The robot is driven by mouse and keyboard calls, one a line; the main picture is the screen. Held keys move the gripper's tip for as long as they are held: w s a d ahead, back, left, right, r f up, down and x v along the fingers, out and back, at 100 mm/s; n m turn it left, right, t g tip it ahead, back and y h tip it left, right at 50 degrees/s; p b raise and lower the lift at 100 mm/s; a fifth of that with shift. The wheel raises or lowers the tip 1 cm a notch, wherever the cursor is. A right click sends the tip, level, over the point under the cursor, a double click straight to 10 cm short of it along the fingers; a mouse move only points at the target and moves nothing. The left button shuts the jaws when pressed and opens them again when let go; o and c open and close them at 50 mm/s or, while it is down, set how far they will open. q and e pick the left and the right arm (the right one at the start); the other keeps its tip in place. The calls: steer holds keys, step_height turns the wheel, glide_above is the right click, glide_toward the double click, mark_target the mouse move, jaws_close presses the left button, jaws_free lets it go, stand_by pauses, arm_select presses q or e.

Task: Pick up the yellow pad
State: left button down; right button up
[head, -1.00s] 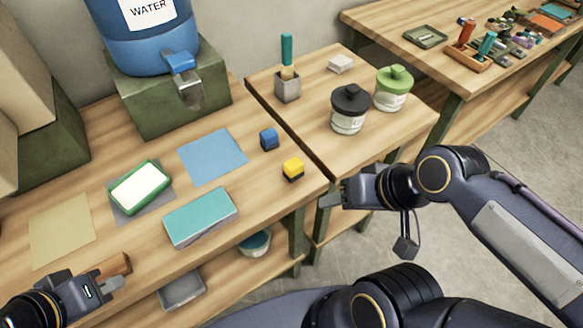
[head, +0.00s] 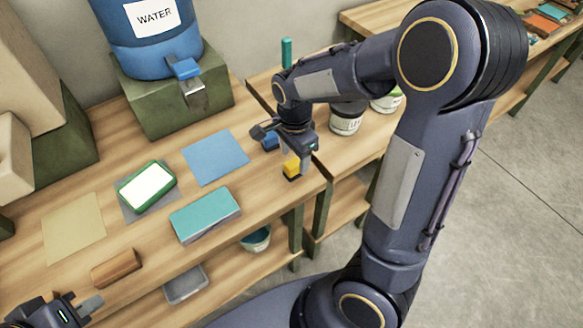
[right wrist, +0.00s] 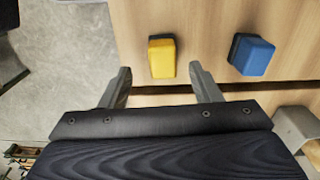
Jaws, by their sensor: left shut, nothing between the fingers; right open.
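The yellow pad (head: 290,168), a small block with a yellow top and dark base, stands on the wooden bench near its right front edge. In the right wrist view the yellow pad (right wrist: 162,58) lies ahead, between the lines of the two fingers. My right gripper (head: 296,158) points down over it, open and with nothing held; its fingers also show in the right wrist view (right wrist: 160,80). The gripper partly hides the pad in the head view. My left gripper (head: 92,304) is shut and empty at the lower left, off the front of the bench.
A blue pad (head: 270,142) stands close behind the yellow one; it also shows in the right wrist view (right wrist: 251,55). A teal-topped box (head: 205,214), a green-framed pad (head: 147,189), a blue sheet (head: 215,157) and a brown block (head: 117,268) lie to the left.

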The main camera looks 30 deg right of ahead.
mark_target(293, 163)
step_height(293, 163, down, 5)
steer(key=shift+w+r, duration=0.1)
steer(key=shift+w, duration=0.05)
steer(key=c, duration=1.1)
steer(key=shift+o, duration=0.2)
steer(key=shift+w+a+r, duration=0.1)
steer(key=shift+r, duration=0.5)
steer(key=s+a+r, duration=0.7)
steer(key=s+r, duration=0.4)
steer(key=s, duration=0.1)
steer(key=shift+r, duration=0.4)
steer(key=shift+s+a, duration=0.1)
